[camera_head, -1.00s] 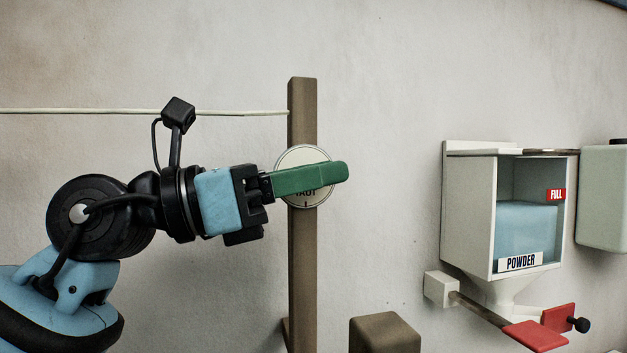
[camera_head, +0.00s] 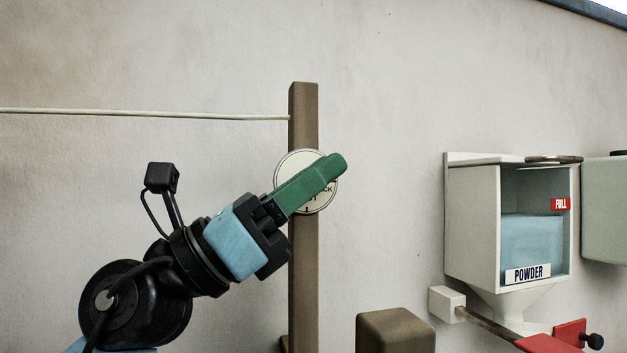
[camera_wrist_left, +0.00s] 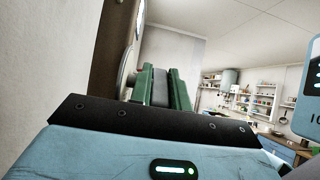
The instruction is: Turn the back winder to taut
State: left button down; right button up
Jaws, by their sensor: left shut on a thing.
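The back winder has a round white dial (camera_head: 289,168) on a brown wooden post (camera_head: 304,270), with a pale line (camera_head: 150,113) running left from the post top. Some dial lettering, ending in "CK", shows beside my finger; the rest is hidden. My left gripper (camera_head: 328,170) has green fingers lying across the dial, tilted up to the right. In the left wrist view the fingers (camera_wrist_left: 160,85) are shut on a grey grip (camera_wrist_left: 160,87) of the winder, with the post (camera_wrist_left: 112,50) beside them. My right gripper is not in view.
A white powder box (camera_head: 472,225) with a "FULL" tag and a red lever (camera_head: 550,343) hangs on the wall at right. A pale green container (camera_head: 606,210) is beside it. A brown block-topped post (camera_head: 395,330) stands at bottom centre. The wall between is bare.

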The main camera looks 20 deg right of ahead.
pick_arm(q)
jog(key=c, duration=1.6)
grip_release()
jog(key=shift+a+f, duration=0.1)
jog(key=b+v, duration=0.1)
jog(key=v, duration=0.6)
jog(key=shift+a, duration=0.25)
jog(key=shift+f, duration=0.2)
